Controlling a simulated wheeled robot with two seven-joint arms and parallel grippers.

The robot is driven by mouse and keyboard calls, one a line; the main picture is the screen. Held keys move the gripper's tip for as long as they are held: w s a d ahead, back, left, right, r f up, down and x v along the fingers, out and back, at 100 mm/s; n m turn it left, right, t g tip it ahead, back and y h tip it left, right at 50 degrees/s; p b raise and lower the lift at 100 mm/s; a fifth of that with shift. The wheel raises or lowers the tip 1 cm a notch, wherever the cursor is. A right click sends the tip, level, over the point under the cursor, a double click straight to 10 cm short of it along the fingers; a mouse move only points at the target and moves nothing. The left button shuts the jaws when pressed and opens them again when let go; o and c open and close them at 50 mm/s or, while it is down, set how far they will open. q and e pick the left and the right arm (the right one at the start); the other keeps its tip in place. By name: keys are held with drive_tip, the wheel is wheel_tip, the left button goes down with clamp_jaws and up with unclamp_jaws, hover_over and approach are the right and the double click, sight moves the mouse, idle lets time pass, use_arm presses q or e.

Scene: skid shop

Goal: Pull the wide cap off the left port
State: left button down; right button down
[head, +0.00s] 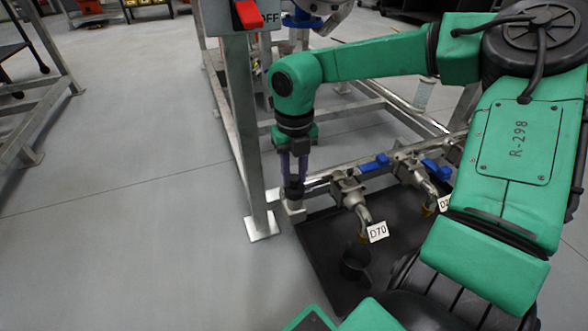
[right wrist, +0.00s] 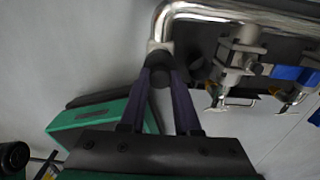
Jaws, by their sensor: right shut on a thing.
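My right gripper (head: 294,184) points down at the left end of the pipe rail, its purple fingers shut on a dark, round cap. The cap (right wrist: 158,60) shows between the fingertips in the right wrist view, where the gripper (right wrist: 160,68) closes from both sides. The cap is against or very close to the pale end of the bent metal pipe (right wrist: 185,9); I cannot tell whether it is still seated. In the head view the pale pipe end (head: 295,211) lies just below the fingertips. The fingers partly hide the cap. My left gripper is not in view.
Two valves with blue handles (head: 375,163) and bent outlets sit right of the gripper; one carries a D70 tag (head: 377,232). Below lies a black tray (head: 320,245) with a dark cup (head: 355,262). A metal frame leg (head: 247,130) stands close left.

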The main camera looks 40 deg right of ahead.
drive_tip(key=shift+r+p, duration=1.7)
drive_tip(key=shift+r, duration=0.4)
